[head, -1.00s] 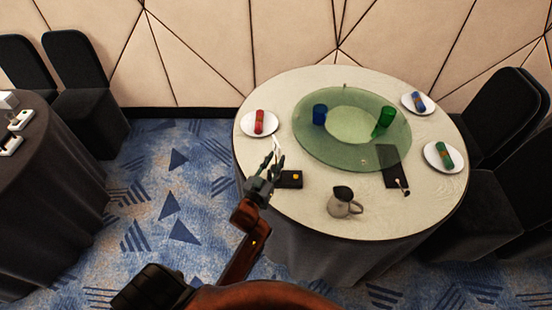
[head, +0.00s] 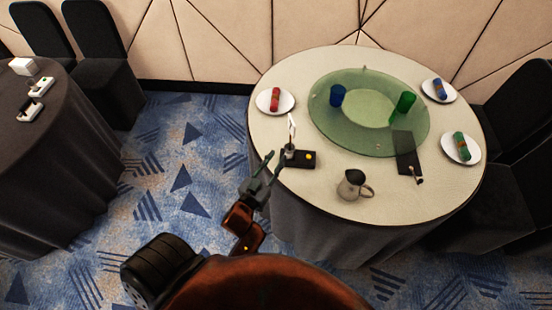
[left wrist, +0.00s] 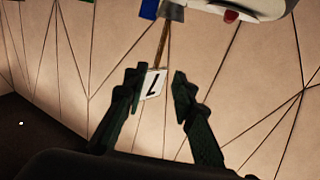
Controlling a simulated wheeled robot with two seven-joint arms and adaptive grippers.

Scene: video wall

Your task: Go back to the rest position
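My left gripper (head: 273,166) is open just off the left front edge of the round table. In the left wrist view its two dark fingers (left wrist: 155,82) are spread, with nothing gripped. A white number card (head: 292,124) stands upright on a small black base (head: 299,159) on the table, a little beyond the fingertips. In the left wrist view the card (left wrist: 154,84) shows between the fingers, upside down, but apart from them in the head view. My right gripper is not in view.
The round table (head: 315,181) carries a green glass turntable (head: 341,136) with blue and green cups, plates with rolled napkins, a dark folder (head: 406,150) and a metal pitcher (head: 352,185). A dark-clothed table (head: 60,150) stands left. Carpet (head: 190,180) between the tables is clear.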

